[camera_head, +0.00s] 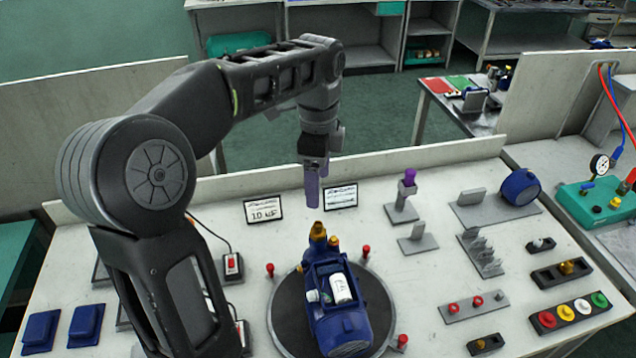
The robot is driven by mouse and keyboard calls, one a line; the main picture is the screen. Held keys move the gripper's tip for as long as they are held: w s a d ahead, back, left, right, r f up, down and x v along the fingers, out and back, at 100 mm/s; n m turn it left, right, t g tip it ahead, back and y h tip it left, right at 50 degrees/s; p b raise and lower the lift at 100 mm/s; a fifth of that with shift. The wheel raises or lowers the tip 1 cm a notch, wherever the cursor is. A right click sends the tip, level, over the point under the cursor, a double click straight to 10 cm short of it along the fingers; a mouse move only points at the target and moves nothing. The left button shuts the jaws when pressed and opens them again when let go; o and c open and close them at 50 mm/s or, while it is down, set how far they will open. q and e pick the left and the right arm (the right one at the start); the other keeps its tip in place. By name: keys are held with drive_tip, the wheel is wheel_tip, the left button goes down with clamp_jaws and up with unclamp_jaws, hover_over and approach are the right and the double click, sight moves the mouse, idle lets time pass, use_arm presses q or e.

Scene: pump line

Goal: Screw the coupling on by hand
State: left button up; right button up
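The blue pump (338,305) stands on a round dark turntable (285,322) at the front middle of the bench, with a white cylinder lying on its top. A brass fitting (318,233) stands at the pump's far end, with smaller brass parts beside it. I cannot tell whether this fitting is the coupling. My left gripper (313,190) hangs pointing down above and just beyond the brass fitting, apart from it. Its purplish fingers are seen nearly edge-on, so their opening is unclear, and I see nothing between them. My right gripper is out of view.
A grey stand holds a purple-topped piece (409,178). Grey holders, a blue round part (520,188) and a block of coloured caps (571,313) fill the right side. Two label cards stand behind the turntable. Red posts (366,252) ring the turntable. Blue pads (86,322) lie at left.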

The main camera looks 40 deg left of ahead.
sight(318, 224)
use_arm(q)
wheel_tip(318, 224, down, 5)
drive_tip(key=n, duration=0.5)
drive_tip(key=shift+f, duration=0.15)
drive_tip(key=shift+f+b, duration=1.7)
drive_tip(key=shift+f, duration=0.75)
drive_tip(key=shift+r, duration=0.15)
drive_tip(key=shift+f, duration=0.35)
